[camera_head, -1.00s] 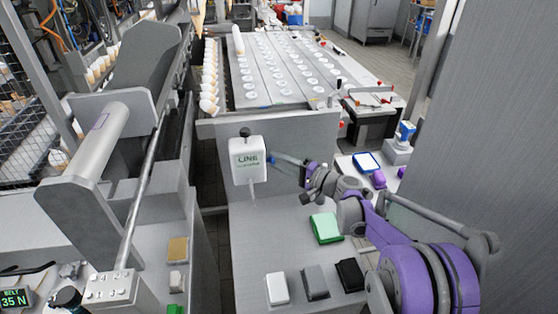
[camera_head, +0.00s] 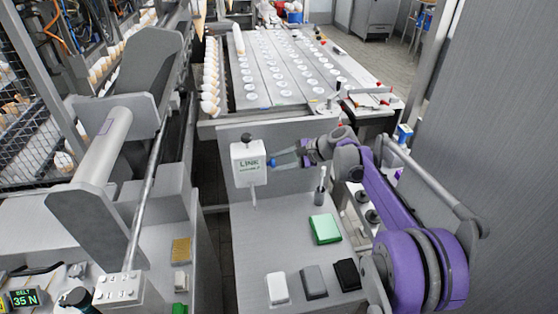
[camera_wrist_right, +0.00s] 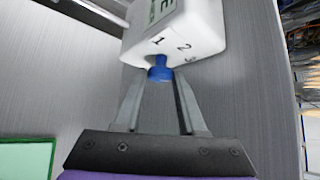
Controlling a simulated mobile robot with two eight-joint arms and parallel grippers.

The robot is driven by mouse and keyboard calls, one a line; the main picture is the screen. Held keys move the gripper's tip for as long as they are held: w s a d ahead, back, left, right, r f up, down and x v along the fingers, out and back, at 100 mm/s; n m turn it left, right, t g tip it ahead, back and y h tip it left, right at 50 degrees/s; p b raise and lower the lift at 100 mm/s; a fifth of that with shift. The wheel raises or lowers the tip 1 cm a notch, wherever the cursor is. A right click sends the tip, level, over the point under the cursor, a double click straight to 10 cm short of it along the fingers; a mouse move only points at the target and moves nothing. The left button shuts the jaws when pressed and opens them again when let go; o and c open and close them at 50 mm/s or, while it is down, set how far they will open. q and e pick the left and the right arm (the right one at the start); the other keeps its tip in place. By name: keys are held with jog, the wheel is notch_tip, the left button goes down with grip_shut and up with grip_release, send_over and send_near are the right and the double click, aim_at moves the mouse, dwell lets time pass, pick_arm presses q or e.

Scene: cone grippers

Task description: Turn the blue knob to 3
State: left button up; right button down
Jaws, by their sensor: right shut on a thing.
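A blue knob (camera_wrist_right: 160,73) sticks out of a white box (camera_wrist_right: 205,25) in the right wrist view. The numbers 1, 2 and 3 are printed around it on the box. No pointer mark on the knob can be made out, so its setting is unclear. In the head view the white box (camera_head: 247,164), lettered "LINK", stands on a thin stem, with the blue knob (camera_head: 271,163) on its right side. My right gripper (camera_head: 276,162) reaches it from the right. In the wrist view its two fingers (camera_wrist_right: 159,82) are on either side of the knob, shut on it. My left gripper is not in view.
A green block (camera_head: 325,229) and white, grey and black blocks (camera_head: 314,282) lie on the grey surface below the box. A grey panel (camera_head: 310,132) stands behind it. A large grey machine (camera_head: 100,160) fills the left.

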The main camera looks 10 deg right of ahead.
jog(key=shift+w+r+m+g, duration=0.1)
jog(key=shift+m+g, duration=0.2)
jog(key=shift+g, duration=0.3)
jog(key=c, duration=0.5)
grip_release()
jog(key=v, duration=1.1)
jog(key=shift+w+a+r, duration=0.1)
